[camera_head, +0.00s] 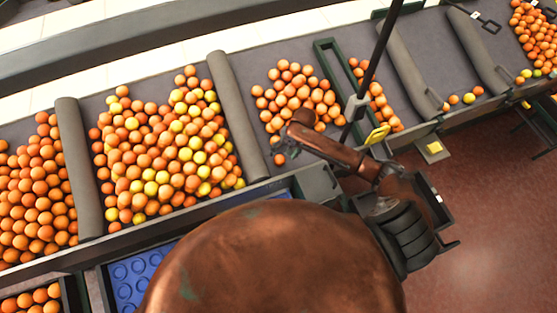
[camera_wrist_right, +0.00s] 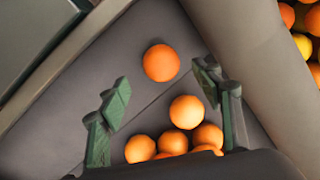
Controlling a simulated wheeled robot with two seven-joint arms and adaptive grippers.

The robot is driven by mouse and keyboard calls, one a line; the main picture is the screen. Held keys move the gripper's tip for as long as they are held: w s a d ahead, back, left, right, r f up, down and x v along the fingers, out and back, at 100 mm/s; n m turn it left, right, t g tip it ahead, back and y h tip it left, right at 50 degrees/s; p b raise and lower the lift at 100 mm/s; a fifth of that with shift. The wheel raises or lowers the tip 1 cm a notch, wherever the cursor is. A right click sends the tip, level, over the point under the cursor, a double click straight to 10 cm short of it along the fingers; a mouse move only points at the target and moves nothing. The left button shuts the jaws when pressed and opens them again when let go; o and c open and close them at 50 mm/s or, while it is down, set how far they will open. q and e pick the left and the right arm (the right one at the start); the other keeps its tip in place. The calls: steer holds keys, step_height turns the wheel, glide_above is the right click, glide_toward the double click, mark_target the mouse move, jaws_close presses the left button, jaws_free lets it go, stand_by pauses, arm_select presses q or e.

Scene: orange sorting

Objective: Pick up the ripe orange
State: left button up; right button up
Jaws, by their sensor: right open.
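A single round orange (camera_wrist_right: 161,62) lies apart on the grey belt in the right wrist view. It is fully orange, and sits beyond and between the fingertips of my right gripper (camera_wrist_right: 163,86), which is open and empty. Several more oranges (camera_wrist_right: 186,112) cluster lower in that view, partly hidden by the gripper body. In the head view my right gripper (camera_head: 284,150) hangs at the near edge of a pile of oranges (camera_head: 298,93). An orange (camera_head: 279,159) shows beside its tip. Contact cannot be told. My left gripper is not in view.
Grey padded dividers (camera_head: 232,110) separate the belt's sections. A mixed pile of orange and yellow fruit (camera_head: 160,150) lies left of the divider. A dark green frame (camera_head: 329,60) and a thin upright pole stand close to the right arm. Bare belt surrounds the single orange.

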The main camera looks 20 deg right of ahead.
mark_target(281, 158)
steer(key=x, duration=0.5)
steer(key=shift+a, duration=0.15)
steer(key=c, duration=1.3)
